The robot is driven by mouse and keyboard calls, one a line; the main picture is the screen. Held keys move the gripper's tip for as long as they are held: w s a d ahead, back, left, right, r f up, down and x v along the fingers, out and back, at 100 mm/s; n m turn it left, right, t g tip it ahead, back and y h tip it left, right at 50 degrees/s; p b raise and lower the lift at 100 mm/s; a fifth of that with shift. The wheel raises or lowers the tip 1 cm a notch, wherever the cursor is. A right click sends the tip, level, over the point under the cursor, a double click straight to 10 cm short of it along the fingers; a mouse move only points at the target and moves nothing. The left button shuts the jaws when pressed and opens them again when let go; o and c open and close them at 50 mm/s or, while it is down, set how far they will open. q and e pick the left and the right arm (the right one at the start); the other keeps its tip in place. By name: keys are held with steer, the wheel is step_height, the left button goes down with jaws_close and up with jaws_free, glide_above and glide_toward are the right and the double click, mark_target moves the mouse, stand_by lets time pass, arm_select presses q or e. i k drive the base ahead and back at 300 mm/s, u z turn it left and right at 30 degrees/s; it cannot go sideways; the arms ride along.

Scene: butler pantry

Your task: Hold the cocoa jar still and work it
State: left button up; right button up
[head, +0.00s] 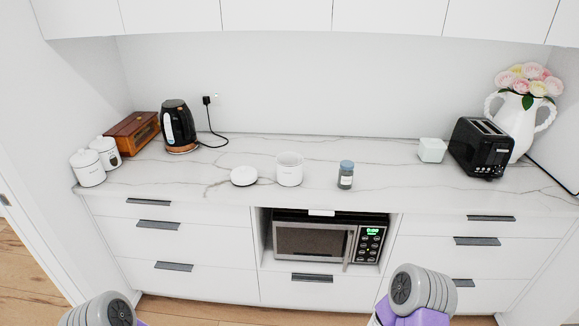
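A white round jar (290,170) stands upright near the middle of the counter, with faint marking on its front too small to read. It looks open at the top. A round white lid (244,177) with a small knob lies on the counter just left of it, apart from it. I cannot read which container is labelled cocoa. A small glass jar (345,176) with a blue-grey lid stands to the right. Two lidded white canisters, one in front (88,168) and one behind (106,153), stand at the far left. Neither of my grippers is in view; only my arm links show at the bottom edge.
A wooden box (132,132) and black kettle (178,126) stand at back left. A white block-shaped item (432,150), black toaster (481,147) and flower pitcher (520,117) stand at right. A microwave (325,239) sits below the counter.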

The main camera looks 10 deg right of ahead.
mark_target(345, 179)
steer(key=i, duration=1)
steer(key=z, duration=0.5)
